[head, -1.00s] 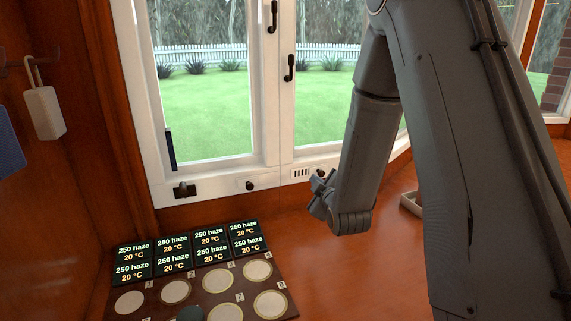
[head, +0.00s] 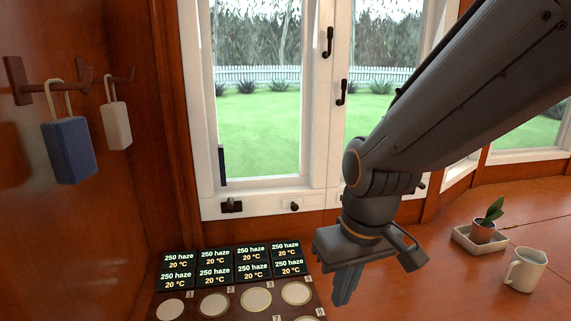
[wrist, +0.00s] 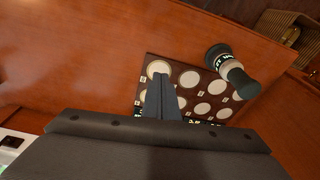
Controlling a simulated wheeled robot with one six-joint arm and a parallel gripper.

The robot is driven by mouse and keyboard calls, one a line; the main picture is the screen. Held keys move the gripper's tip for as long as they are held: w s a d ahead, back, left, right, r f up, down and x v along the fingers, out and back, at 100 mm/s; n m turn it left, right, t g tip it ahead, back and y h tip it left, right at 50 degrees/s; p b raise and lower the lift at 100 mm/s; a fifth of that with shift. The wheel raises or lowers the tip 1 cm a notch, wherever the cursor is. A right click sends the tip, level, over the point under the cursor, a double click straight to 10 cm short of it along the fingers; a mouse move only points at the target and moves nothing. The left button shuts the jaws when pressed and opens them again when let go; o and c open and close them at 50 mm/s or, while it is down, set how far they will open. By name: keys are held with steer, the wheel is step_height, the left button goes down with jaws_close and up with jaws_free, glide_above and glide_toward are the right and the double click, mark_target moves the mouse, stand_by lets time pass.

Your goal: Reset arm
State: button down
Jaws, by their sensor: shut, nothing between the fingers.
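My gripper (head: 345,285) points down in the head view, above the desk just right of the panel of round pads. Its fingers are together and hold nothing. In the wrist view the shut fingers (wrist: 161,97) show in front of the panel (wrist: 150,66) with its pale round discs. My arm comes in from the upper right of the head view and bends down at the wrist.
Small displays (head: 215,263) reading "250 haze 20 °C" stand behind the pads. A dark-topped cylinder (wrist: 240,82) stands on the panel. A potted plant (head: 483,228) in a tray and a white mug (head: 524,270) are at right. Blue (head: 68,150) and white (head: 117,125) blocks hang left.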

steer(key=s+r+m+g+p, duration=0.1)
steer(key=s+r+g+p, duration=0.1)
steer(key=s, duration=0.4)
steer(key=d+r+m+h+p, duration=0.1)
steer(key=d+r+m+p, duration=0.1)
steer(key=d+r+p, duration=0.7)
steer(key=p, duration=0.7)
steer(key=shift+s+d+r+m+p, duration=0.2)
steer(key=shift+r+m+p, duration=0.1)
steer(key=shift+r+m, duration=0.1)
